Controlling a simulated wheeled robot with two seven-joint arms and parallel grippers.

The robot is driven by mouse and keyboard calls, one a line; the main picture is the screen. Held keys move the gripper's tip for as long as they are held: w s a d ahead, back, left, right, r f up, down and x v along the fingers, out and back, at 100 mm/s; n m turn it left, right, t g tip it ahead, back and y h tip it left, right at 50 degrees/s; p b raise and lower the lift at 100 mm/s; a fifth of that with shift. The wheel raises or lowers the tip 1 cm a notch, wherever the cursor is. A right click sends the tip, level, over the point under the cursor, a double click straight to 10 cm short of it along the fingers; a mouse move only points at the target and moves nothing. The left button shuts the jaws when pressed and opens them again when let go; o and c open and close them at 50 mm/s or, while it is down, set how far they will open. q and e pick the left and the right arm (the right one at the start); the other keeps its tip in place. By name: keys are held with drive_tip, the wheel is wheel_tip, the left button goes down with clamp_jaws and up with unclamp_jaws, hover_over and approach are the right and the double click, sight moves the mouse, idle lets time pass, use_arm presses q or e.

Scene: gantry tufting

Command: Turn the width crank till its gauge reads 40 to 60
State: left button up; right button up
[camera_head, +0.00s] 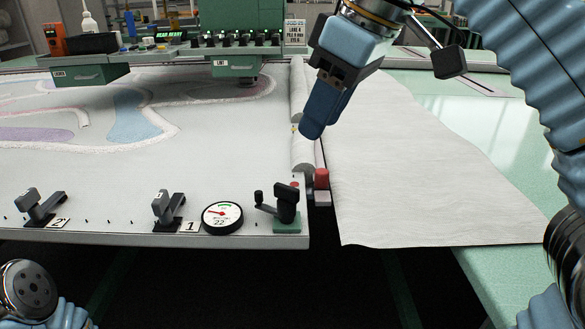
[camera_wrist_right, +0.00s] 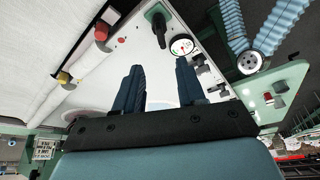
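The crank (camera_head: 285,207) is a black post with a side arm and knob on a green base, at the near right corner of the white frame. It also shows in the wrist view (camera_wrist_right: 159,28). The round white gauge (camera_head: 222,217) sits just left of it, with a red needle and a reading that looks like 22; it also shows in the wrist view (camera_wrist_right: 182,46). My right gripper (camera_head: 312,132) is above the frame's right edge, beyond and above the crank, touching nothing. In the wrist view its two fingers (camera_wrist_right: 158,85) stand apart with nothing between. My left gripper is out of view.
Two black clamps (camera_head: 168,211) (camera_head: 40,207) with number plates 1 and 2 stand along the near edge. White cloth (camera_head: 420,160) drapes at right. A green tufting head (camera_head: 240,30) stands at the back.

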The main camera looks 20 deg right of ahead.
sight(287, 187)
drive_tip(key=b+x, duration=0.4)
drive_tip(key=x, duration=0.8)
drive_tip(key=shift+f, duration=0.4)
clamp_jaws()
